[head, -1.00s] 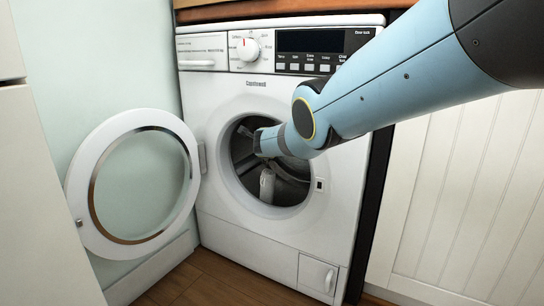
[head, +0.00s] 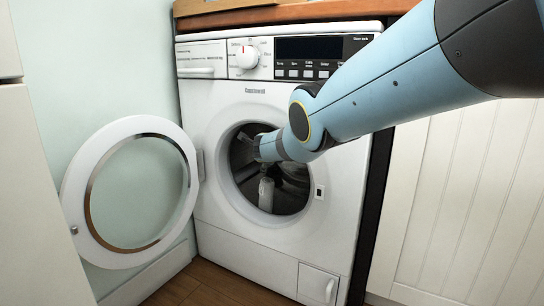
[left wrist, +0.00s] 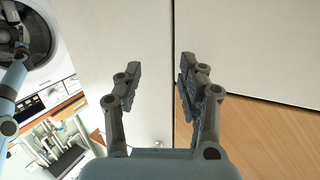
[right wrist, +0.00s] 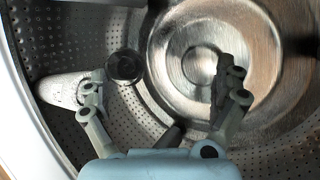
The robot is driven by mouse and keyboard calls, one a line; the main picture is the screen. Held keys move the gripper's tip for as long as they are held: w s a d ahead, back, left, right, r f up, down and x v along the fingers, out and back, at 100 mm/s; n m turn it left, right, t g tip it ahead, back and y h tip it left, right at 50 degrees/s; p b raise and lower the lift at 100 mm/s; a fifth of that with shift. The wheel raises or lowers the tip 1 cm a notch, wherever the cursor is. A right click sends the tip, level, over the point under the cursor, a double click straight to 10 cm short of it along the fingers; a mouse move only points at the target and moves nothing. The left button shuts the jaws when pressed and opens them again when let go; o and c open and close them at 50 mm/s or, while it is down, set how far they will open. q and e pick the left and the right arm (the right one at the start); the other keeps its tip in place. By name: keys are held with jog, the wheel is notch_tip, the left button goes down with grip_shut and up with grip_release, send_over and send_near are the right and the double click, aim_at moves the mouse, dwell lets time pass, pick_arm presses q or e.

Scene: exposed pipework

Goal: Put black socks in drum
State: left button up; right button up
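The washing machine (head: 225,258) stands with its round door (head: 77,228) swung open to the left. My right arm reaches through the opening into the drum (head: 240,185). In the right wrist view my right gripper (right wrist: 155,95) is open inside the drum (right wrist: 60,40), its fingers wide apart with nothing visible gripped. Dark shapes show beyond and between the fingers; I cannot tell if any is a sock. No black socks are clearly visible. In the left wrist view my left gripper (left wrist: 162,85) is open and empty, outside the machine.
A wooden counter (head: 290,12) lies above the machine. White panelled cabinets (head: 450,200) stand close on the right, and a pale cabinet (head: 35,200) on the left. In the left wrist view cabinet fronts (left wrist: 250,50) and wooden floor (left wrist: 250,140) lie beyond my fingers.

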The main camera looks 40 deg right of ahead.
pick_arm(q)
jog(key=w+r+t+p, duration=0.2)
jog(key=w+r+p, duration=0.1)
jog(key=r+p, duration=1.6)
notch_tip(320, 180, up, 7)
jog(key=shift+f+t+p, duration=0.15)
jog(key=shift+t+p, duration=0.15)
jog(key=shift+t, duration=0.1)
pick_arm(e)
jog(key=s+a, duration=2)
jog(key=s, duration=0.3)
jog(key=shift+a, duration=0.2)
pick_arm(q)
jog(key=shift+w, duration=0.1)
